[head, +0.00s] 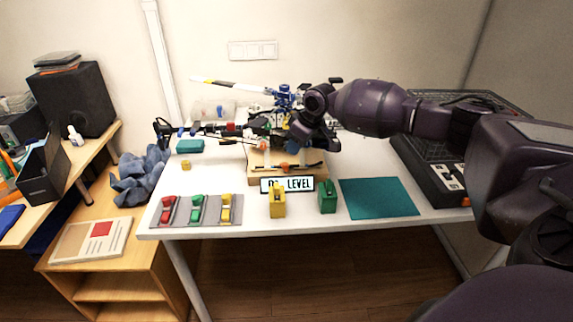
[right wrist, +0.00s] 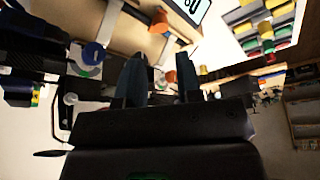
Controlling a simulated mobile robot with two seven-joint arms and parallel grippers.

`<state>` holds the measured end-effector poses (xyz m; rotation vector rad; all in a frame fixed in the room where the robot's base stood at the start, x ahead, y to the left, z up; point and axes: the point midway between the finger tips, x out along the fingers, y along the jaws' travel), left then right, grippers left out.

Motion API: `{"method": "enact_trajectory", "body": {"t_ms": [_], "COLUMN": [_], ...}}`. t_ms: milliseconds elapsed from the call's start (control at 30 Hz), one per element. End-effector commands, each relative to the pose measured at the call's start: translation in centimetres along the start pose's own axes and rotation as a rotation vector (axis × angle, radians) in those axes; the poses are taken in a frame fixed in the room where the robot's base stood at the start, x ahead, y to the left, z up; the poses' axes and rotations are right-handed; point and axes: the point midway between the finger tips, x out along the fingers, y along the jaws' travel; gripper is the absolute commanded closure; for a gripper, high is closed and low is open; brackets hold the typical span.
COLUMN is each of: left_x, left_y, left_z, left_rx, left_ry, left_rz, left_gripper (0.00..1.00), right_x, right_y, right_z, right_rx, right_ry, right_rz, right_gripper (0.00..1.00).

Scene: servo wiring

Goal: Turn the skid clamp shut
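The model helicopter (head: 284,97) has blue rotor parts and stands on a wooden stand (head: 262,170). An orange clamp knob (head: 285,166) with a dark bar sits on the stand. In the right wrist view an orange knob (right wrist: 160,22) shows on the wood, beyond the fingertips. A second orange piece (right wrist: 171,76) shows between the fingers. My right gripper (head: 297,142) is by the helicopter, above the back of the stand. In the right wrist view its fingers (right wrist: 160,75) are apart, with no object clearly held. My left gripper is not in view.
A green block (head: 327,198), teal mat (head: 378,198) and grey strip with coloured clips (head: 197,210) lie along the front. A black case (head: 440,180) is at right.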

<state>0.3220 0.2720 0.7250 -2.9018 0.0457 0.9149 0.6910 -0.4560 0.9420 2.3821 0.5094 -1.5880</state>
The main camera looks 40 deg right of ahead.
Motion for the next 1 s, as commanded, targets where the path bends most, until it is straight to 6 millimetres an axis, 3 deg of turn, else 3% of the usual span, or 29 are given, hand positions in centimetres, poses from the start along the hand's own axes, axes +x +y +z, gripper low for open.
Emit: {"method": "enact_trajectory", "body": {"t_ms": [100,400,900,1000], "left_x": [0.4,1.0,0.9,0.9], "left_y": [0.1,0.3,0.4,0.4], "left_z": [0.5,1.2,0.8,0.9], "left_rx": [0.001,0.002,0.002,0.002], "left_ry": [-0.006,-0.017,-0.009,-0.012], "left_rz": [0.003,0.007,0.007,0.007], "left_gripper": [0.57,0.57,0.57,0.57], "right_x": [2.7,7.0,8.1,8.1], "right_y": [-0.1,-0.1,-0.1,-0.1], "right_z": [0.2,0.2,0.1,0.1], "right_rx": [0.002,0.001,0.001,0.001], "right_ry": [-0.006,-0.005,-0.001,-0.002], "right_rz": [-0.004,-0.003,-0.001,-0.001], "right_gripper": [0.67,0.67,0.67,0.81]}}
